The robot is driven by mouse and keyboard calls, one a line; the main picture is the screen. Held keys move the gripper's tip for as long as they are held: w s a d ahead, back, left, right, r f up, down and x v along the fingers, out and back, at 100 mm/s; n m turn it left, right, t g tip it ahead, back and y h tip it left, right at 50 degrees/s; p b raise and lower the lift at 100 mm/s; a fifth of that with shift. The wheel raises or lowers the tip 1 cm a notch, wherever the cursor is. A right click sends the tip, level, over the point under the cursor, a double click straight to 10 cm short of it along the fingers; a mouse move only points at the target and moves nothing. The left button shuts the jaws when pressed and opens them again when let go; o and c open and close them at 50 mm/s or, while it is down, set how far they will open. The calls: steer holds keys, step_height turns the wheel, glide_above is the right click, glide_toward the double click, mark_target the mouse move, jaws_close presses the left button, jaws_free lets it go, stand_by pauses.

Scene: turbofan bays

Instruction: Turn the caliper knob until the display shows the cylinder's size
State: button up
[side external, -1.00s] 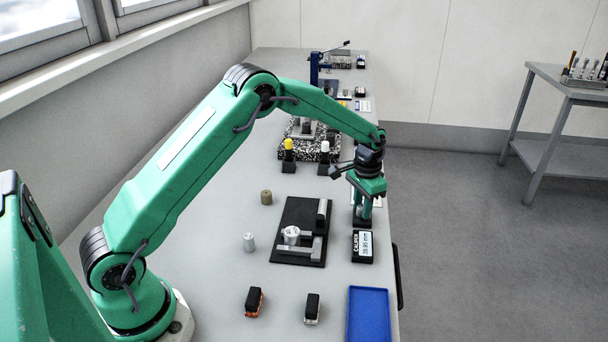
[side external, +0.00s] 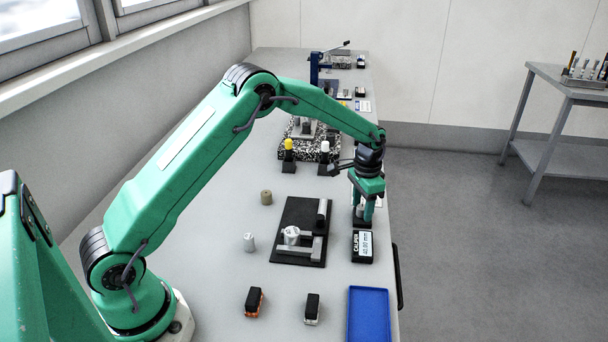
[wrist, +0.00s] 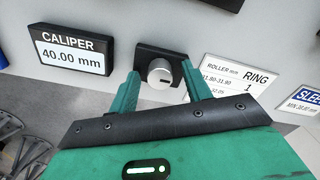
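The caliper display (wrist: 70,52) reads 40.00 mm in the wrist view; it also stands at the table's right edge in the side view (side external: 362,246). The grey caliper knob (wrist: 160,73) sits on a black base, its dark mark pointing right. My gripper (wrist: 160,70) is open, with one finger on each side of the knob and a visible gap to it. In the side view my gripper (side external: 363,212) is low behind the display and mostly hides the knob. A silver cylinder (side external: 291,233) stands at the grey caliper jaws on the black plate (side external: 291,258).
A brown cylinder (side external: 266,198) and a small silver one (side external: 248,242) stand left of the plate. Two black-topped blocks (side external: 312,309) and a blue tray (side external: 368,315) are at the front. A printed ring card (wrist: 240,82) lies right of the knob.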

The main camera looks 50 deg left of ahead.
mark_target(362, 207)
steer(key=shift+r, duration=0.1)
steer(key=shift+r, duration=3.75)
steer(key=shift+s+r, duration=0.25)
steer(key=shift+r, duration=0.25)
steer(key=s+r+n+t, duration=0.2)
steer(key=s+r+t, duration=0.1)
steer(key=s+r, duration=1.2)
steer(key=s+f+n+t, duration=0.1)
steer(key=s+t, duration=0.1)
steer(key=s, duration=1.6)
steer(key=shift+s+n+t, duration=0.3)
steer(key=shift+s, duration=0.1)
